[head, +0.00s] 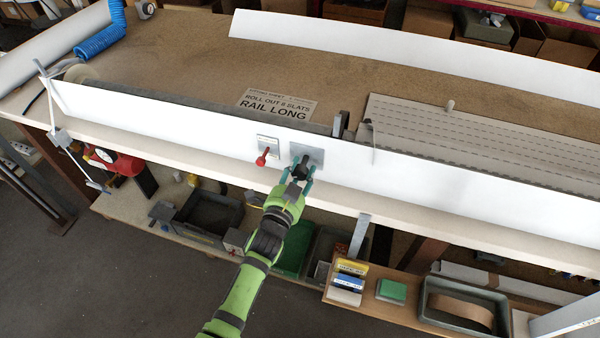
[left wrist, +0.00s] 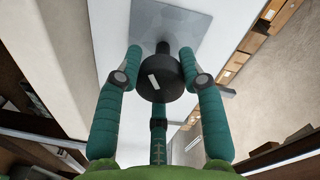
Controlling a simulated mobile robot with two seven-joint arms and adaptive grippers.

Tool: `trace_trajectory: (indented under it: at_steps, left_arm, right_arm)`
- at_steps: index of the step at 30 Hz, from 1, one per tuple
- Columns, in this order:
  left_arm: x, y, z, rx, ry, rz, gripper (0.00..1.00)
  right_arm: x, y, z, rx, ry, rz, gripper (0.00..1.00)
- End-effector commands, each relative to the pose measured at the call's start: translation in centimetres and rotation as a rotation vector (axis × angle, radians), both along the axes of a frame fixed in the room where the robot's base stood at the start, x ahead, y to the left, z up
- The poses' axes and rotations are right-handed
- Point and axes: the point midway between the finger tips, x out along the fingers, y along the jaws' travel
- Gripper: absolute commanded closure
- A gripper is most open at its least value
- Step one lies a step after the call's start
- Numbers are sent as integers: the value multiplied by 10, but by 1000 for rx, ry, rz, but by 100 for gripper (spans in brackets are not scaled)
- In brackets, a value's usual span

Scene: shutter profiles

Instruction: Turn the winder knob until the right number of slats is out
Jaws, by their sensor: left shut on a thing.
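The black winder knob (head: 301,167) sits on a grey plate on the white front board of the bench. My left gripper (head: 302,178) is shut on it. In the left wrist view the round knob (left wrist: 161,78) has a white mark on its face, and the teal fingers (left wrist: 160,80) stand on both sides of it. Grey slats (head: 470,140) with dashed rows of slots lie on the bench to the right. A sign (head: 277,105) reads "ROLL OUT 8 SLATS" and "RAIL LONG". My right gripper is not in view.
A red lever (head: 263,157) on a small plate is just left of the knob. A shelf below holds a dark bin (head: 210,213). A wooden tray with small boxes and a grey bin (head: 462,306) is at the lower right. A blue coiled hose (head: 100,38) lies at the upper left.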

Motion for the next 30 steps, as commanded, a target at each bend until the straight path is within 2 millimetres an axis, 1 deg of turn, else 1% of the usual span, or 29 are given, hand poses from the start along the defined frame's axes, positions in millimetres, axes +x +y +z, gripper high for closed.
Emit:
trace_trajectory:
  at_steps: [1, 12, 18, 24, 30]
  left_arm:
    - [1, -1, 4, 39, -25, -1, 93]
    - [1, -2, 3, 364, -131, -2, 93]
    - [1, -2, 4, 504, -177, -2, 93]
    - [1, -3, 4, 602, -209, -2, 93]
    - [1, -3, 4, 653, -226, -3, 93]
  right_arm:
    - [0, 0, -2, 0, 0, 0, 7]
    - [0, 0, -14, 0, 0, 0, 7]
    - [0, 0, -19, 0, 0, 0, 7]
    - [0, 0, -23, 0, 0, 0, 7]
    - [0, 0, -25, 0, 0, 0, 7]
